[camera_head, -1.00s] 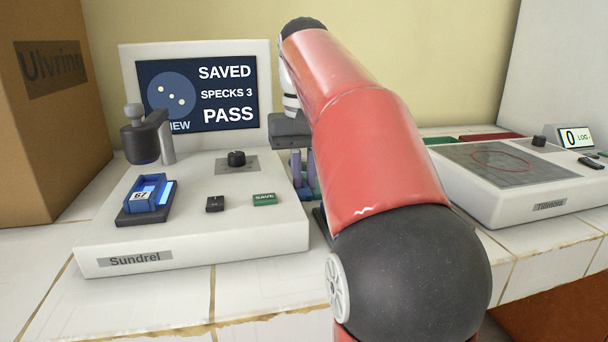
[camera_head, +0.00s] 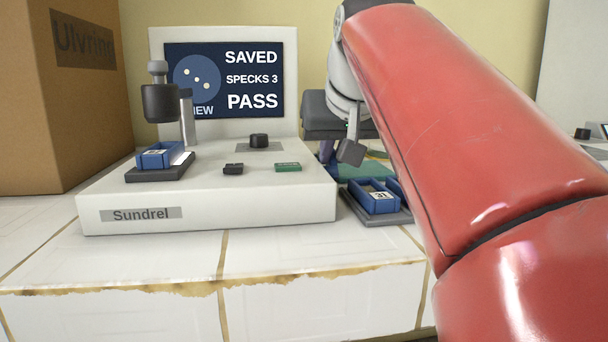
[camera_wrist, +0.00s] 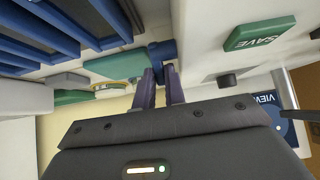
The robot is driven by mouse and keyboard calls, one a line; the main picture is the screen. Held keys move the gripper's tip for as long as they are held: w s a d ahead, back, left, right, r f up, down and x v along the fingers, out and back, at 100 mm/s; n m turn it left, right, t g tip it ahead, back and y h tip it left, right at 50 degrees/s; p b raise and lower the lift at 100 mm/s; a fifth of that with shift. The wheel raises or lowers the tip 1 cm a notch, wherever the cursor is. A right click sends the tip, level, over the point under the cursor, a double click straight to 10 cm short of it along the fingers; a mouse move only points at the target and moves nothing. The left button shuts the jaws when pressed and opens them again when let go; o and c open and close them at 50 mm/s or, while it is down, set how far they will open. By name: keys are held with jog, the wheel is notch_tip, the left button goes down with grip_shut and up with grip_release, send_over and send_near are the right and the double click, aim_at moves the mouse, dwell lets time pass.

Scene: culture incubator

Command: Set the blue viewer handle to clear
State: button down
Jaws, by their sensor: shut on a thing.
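The viewer (camera_head: 205,212), a white unit marked Sundrel, stands on the tiled counter. Its screen (camera_head: 223,80) reads VIEW, SAVED, SPECKS 3, PASS. The blue handle (camera_wrist: 163,48) shows in the wrist view as a short blue piece at the viewer's right side. My gripper (camera_wrist: 160,76) is shut on it, its purple fingertips on either side. In the head view my gripper (camera_head: 327,150) is beside the viewer's right edge, partly covered by my wrist. I cannot make out the handle there, and any marking on it is not legible.
A blue tray labelled 37 (camera_head: 378,202) sits on a dark base right of the viewer. Another blue tray (camera_head: 160,156) lies under the viewer's eyepiece (camera_head: 160,103). The green SAVE button (camera_wrist: 260,34) is close by. A cardboard box (camera_head: 70,110) stands at left.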

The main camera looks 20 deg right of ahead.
jog(key=shift+s+a+f+t+b, duration=0.15)
jog(key=shift+s+t+b, duration=0.1)
jog(key=shift+t+b, duration=0.75)
jog(key=shift+h, duration=0.3)
jog(key=c, duration=1.7)
grip_release()
jog(key=shift+c, duration=0.2)
jog(key=shift+r, duration=0.2)
jog(key=p+v, duration=0.1)
jog(key=v, duration=0.6)
jog(key=shift+s+r, duration=0.15)
jog(key=shift+s, duration=0.2)
